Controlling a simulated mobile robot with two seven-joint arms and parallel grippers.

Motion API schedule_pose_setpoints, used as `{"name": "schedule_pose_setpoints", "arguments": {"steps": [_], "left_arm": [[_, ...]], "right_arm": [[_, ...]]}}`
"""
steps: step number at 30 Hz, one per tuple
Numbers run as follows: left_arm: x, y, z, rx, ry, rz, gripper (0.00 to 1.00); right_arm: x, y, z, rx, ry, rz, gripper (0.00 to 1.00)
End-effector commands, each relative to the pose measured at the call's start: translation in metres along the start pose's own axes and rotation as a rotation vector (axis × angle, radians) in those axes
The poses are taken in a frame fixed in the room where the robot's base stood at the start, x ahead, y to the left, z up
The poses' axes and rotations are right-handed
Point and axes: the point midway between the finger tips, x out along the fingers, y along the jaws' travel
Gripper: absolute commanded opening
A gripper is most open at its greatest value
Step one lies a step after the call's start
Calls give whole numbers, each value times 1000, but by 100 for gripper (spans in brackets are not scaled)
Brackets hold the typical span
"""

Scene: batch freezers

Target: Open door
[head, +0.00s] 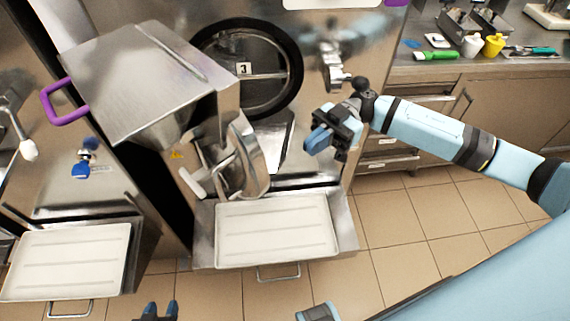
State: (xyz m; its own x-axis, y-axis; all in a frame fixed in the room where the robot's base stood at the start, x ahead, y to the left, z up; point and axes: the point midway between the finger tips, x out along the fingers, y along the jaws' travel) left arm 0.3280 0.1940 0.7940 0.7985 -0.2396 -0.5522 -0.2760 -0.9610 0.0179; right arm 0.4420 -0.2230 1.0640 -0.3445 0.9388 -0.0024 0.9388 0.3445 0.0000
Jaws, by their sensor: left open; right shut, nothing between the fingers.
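The batch freezer (310,170) stands at centre, with a round black-rimmed opening (293,60) uncovered and a tag "3" in it. Its metal door assembly stands out in front and to the left, with a boxy hopper (140,80), a purple handle (60,101) and a shiny disc with a lever (250,160). A metal latch (334,72) projects right of the opening. My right gripper (328,137) is shut and empty below the latch, apart from it. My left gripper (158,312) is open at the bottom edge; only blue tips show and most of it is cut off.
A white tray (278,230) sits on the shelf below. Another machine with a tray (65,262) and a blue knob (81,170) is at left. A counter (480,64) with cups and tools stands back right. Tiled floor (400,225) is clear at right.

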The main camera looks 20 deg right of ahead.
Motion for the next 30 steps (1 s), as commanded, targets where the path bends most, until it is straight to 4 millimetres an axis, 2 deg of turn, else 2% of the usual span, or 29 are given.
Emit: {"name": "schedule_pose_setpoints", "arguments": {"steps": [16, 21, 30], "left_arm": [[-10, 1, -18, 0, 7, 2, 43], [-11, 1, -18, -1, 5, 2, 43], [-10, 1, -15, -1, -1, 1, 43]], "right_arm": [[86, 0, -2, 1, 5, -3, 0], [97, 0, -2, 0, 3, -1, 0], [98, 0, -1, 0, 3, 0, 0]]}}
